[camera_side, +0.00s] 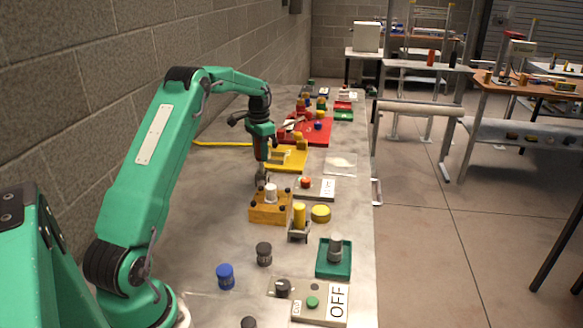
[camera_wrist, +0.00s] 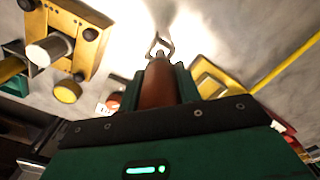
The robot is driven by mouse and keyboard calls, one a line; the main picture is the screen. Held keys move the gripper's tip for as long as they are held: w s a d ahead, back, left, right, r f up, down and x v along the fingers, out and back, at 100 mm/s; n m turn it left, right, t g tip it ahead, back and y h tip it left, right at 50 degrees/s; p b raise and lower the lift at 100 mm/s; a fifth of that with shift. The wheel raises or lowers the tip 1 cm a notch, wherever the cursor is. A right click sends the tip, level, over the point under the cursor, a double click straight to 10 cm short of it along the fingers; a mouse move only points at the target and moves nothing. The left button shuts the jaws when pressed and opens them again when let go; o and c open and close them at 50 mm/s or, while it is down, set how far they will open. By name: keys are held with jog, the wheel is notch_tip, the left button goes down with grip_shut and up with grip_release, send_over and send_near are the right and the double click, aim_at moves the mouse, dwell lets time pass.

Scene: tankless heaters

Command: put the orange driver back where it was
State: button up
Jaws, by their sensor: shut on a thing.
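My gripper (camera_side: 262,140) hangs pointing down over the left middle of the bench, behind the wooden block. In the wrist view my gripper (camera_wrist: 155,85) is shut on the orange driver (camera_wrist: 157,87), whose brownish-orange handle lies between the jaws. A metal forked or looped tip (camera_wrist: 160,46) extends beyond the handle. In the side view the grey tip (camera_side: 262,176) points down close to the bench; I cannot tell whether it touches. Most of the handle is hidden by the jaws there. I cannot tell which spot the driver came from.
A wooden block (camera_side: 264,214) with dark knobs and a pale cylinder stands just in front of the gripper. A yellow tray (camera_side: 294,159) lies behind. A red-button panel (camera_side: 322,190), a yellow cap (camera_side: 320,213) and a green tray (camera_side: 334,270) are to the right. The wall borders the left.

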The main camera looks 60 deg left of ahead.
aim_at(261, 163)
jog(key=shift+f, duration=2.05)
jog(key=shift+f, duration=0.15)
jog(key=o, duration=1)
jog(key=shift+c, duration=0.2)
notch_tip(261, 163, up, 12)
jog(key=shift+r, duration=0.15)
